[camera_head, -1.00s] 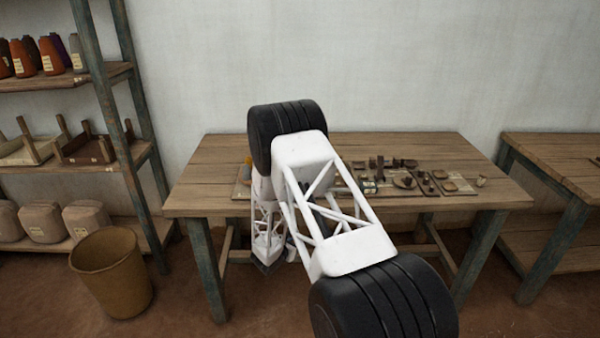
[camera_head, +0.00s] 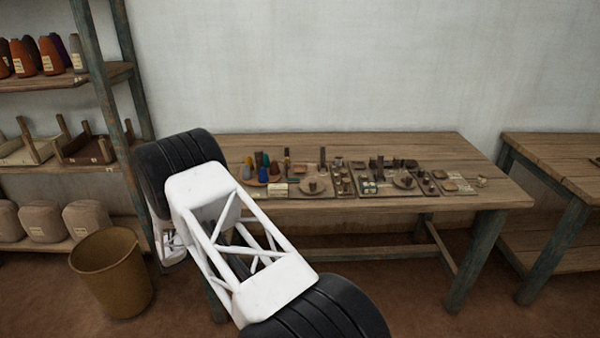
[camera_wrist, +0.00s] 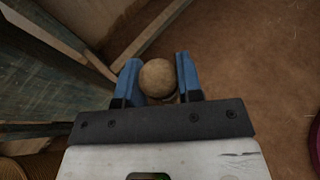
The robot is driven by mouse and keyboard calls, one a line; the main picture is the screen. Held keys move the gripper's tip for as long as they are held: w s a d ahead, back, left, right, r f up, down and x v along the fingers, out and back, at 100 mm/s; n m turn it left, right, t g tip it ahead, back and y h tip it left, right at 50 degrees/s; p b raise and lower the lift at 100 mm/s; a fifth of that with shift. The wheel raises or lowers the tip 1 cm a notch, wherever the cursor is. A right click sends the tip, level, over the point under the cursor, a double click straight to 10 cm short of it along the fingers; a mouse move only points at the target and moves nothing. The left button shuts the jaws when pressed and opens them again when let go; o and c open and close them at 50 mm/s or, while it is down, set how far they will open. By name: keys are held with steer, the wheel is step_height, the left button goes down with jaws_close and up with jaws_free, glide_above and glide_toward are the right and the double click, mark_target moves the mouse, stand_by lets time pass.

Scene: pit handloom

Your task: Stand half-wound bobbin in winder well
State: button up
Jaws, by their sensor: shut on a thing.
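In the wrist view, my gripper (camera_wrist: 158,78) is shut on a round tan thing (camera_wrist: 157,78) between its two blue fingers. I see this thing end-on, so its length and any winding on it are hidden. It may be the half-wound bobbin, but I cannot tell for certain. The gripper is over the brown floor, beside a teal wooden leg. In the head view, my arm hides the gripper and what it holds. Small fixtures stand on the table, among them a round base with a dark piece (camera_head: 314,187). I cannot tell which one is the winder well.
The wooden table (camera_head: 400,147) has a clear back strip. Several coloured cones (camera_head: 262,168) stand at its left. A tan bin (camera_head: 112,270) and a shelf rack (camera_head: 100,85) are left of it. A second table (camera_head: 560,150) stands at right. A basket rim shows in the wrist view (camera_wrist: 12,168).

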steer(key=s+a+r, duration=0.3)
steer(key=a, duration=0.5)
steer(key=s+a+r, duration=0.3)
steer(key=a, duration=0.5)
steer(key=s+a+r, duration=0.3)
steer(key=a, duration=0.6)
steer(key=w+r+n+t+y, duration=0.3)
steer(key=w+r+n+y, duration=0.1)
steer(key=w+r, duration=0.45)
steer(key=w+d+r+n+y, duration=0.4)
steer(key=w+d+r, duration=0.2)
steer(key=w+d, duration=0.45)
steer(key=w+d+r+n+g+y, duration=0.1)
steer(key=w+d+r+n+y, duration=0.25)
steer(key=w+d+r, duration=0.65)
steer(key=w+d+r+n+y, duration=0.2)
steer(key=w+d+n+y, duration=0.4)
steer(key=d, duration=0.9)
steer(key=w+d+r+g+y, duration=0.1)
steer(key=w+d, duration=0.1)
steer(key=d, duration=0.7)
steer(key=w+d+r+g+y, duration=0.1)
steer(key=w+d+g, duration=0.1)
steer(key=d, duration=0.7)
steer(key=s+d+f+n+g+y, duration=0.1)
steer(key=s+d+f+n+g, duration=0.1)
steer(key=d+f, duration=0.4)
steer(key=shift+n, duration=0.65)
steer(key=shift+s, duration=0.1)
